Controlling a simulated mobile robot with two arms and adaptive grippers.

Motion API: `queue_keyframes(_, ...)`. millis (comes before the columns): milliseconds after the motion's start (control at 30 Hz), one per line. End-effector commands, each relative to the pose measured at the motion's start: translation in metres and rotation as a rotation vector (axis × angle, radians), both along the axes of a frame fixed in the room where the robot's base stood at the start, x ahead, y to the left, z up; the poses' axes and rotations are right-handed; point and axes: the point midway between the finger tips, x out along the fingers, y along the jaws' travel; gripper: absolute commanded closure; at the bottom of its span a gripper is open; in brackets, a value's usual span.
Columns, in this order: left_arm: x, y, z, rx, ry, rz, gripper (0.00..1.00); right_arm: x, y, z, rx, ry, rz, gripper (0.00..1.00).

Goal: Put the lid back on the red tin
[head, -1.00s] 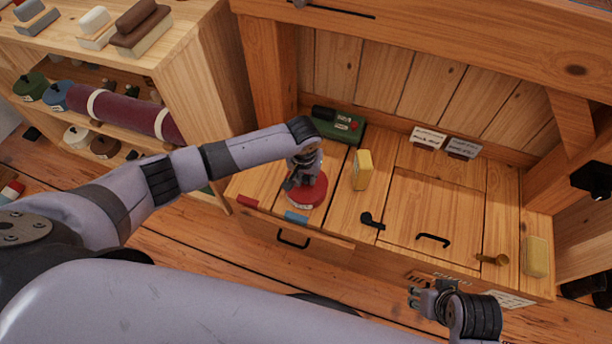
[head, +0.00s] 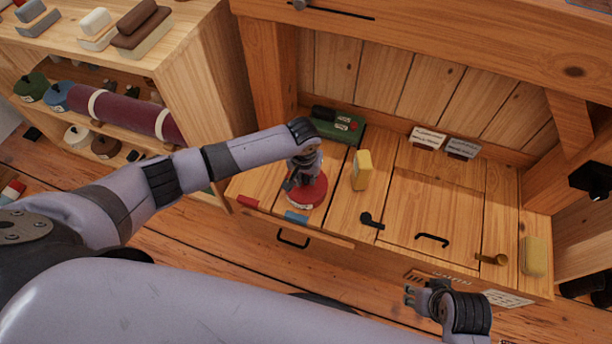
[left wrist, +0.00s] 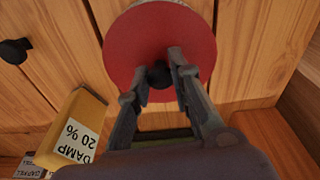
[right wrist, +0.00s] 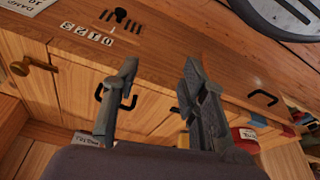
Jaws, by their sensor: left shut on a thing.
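The red lid (left wrist: 120,50) is a round disc with a black knob (left wrist: 158,75), seen from above in the left wrist view. My left gripper (left wrist: 174,62) is shut on the knob. In the head view the red lid (head: 312,192) sits at the left of the bench top under my left gripper (head: 292,183). A red tin with a pale label (left wrist: 160,3) is mostly hidden beneath it; I cannot tell whether lid and tin touch. My right gripper (head: 410,297) is open and empty in front of the bench; its parted fingers show in the right wrist view (right wrist: 158,78).
A yellow block (head: 362,170) stands just right of the lid. A green box (head: 338,125) is behind it. A black knob (head: 371,220), a black handle (head: 432,239), a brass knob (head: 492,259) and a pale yellow block (head: 535,256) lie further right. A shelf unit (head: 215,75) stands left.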

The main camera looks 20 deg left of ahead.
Motion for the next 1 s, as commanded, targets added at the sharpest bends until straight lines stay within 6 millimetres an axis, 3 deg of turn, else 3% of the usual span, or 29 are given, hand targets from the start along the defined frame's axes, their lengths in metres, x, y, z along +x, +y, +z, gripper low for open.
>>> queue_keyframes(533, 0.000, 0.000, 0.000, 0.000, 0.000, 0.000, 1.00, -0.005, -0.002, -0.014, -0.006, 0.019, 0.003, 0.61)
queue_keyframes(967, 0.000, 0.000, 0.000, 0.000, 0.000, 0.000, 1.00, -0.004, -0.003, -0.014, -0.009, 0.017, 0.005, 0.61)
queue_keyframes(1000, 0.000, 0.000, 0.000, 0.000, 0.000, 0.000, 0.79, -0.004, -0.003, -0.014, -0.009, 0.017, 0.005, 0.61)
